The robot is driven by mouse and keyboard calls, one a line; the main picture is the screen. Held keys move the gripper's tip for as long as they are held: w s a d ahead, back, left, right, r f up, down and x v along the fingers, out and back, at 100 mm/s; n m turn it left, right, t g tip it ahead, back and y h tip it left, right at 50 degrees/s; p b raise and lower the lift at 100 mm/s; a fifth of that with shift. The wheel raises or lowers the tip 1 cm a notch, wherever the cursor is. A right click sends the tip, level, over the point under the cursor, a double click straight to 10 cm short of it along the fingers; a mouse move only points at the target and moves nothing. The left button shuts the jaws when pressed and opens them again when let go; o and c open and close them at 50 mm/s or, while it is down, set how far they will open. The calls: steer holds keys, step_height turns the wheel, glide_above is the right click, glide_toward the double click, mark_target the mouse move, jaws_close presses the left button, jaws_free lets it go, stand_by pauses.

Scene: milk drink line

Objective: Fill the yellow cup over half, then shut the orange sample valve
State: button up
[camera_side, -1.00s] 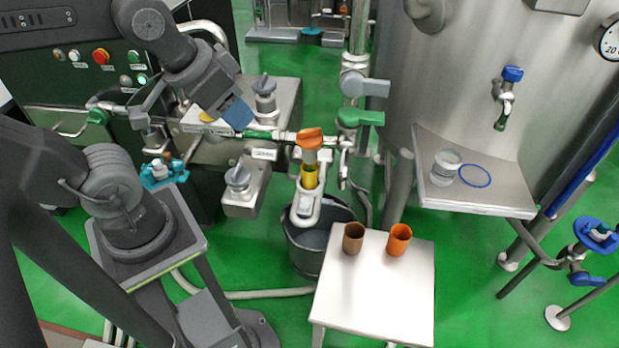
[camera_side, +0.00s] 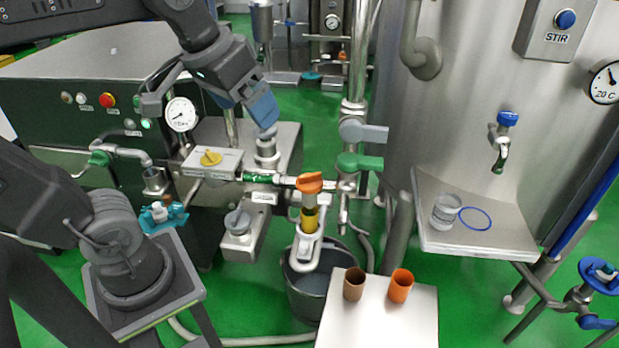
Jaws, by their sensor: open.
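The yellow cup (camera_side: 309,219) stands upright on a pale holder (camera_side: 305,254), directly under the orange sample valve (camera_side: 311,182). The valve's orange handle sits on top of a short spout on a horizontal pipe. The spout and cup rim hide the cup's inside, so I cannot tell its fill level. My gripper (camera_side: 245,104) is open and empty, with blue finger pads. In the picture it is up and to the left of the orange valve, apart from it.
A dark bucket (camera_side: 315,295) stands below the cup holder. A brown cup (camera_side: 354,284) and an orange cup (camera_side: 400,286) stand on a white table (camera_side: 375,325). A green handle (camera_side: 360,162) and a grey handle (camera_side: 363,132) are close right of the valve. A gauge (camera_side: 181,114) stands left.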

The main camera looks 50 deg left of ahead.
steer(key=shift+o, duration=0.4)
steer(key=w+a+r+n+g, duration=0.1)
steer(key=w+a+r+n, duration=0.1)
steer(key=w, duration=0.5)
steer(key=shift+w+a+r+n, duration=0.2)
steer(key=shift+w+a+n, duration=0.15)
steer(key=shift+a+n, duration=0.45)
steer(key=n+g, duration=0.4)
steer(key=n, duration=0.5)
glide_above(310, 175)
step_height(310, 175, down, 5)
step_height(310, 175, down, 32)
steer(key=shift+f, duration=0.25)
steer(key=shift+c, duration=0.2)
steer(key=c, duration=0.9)
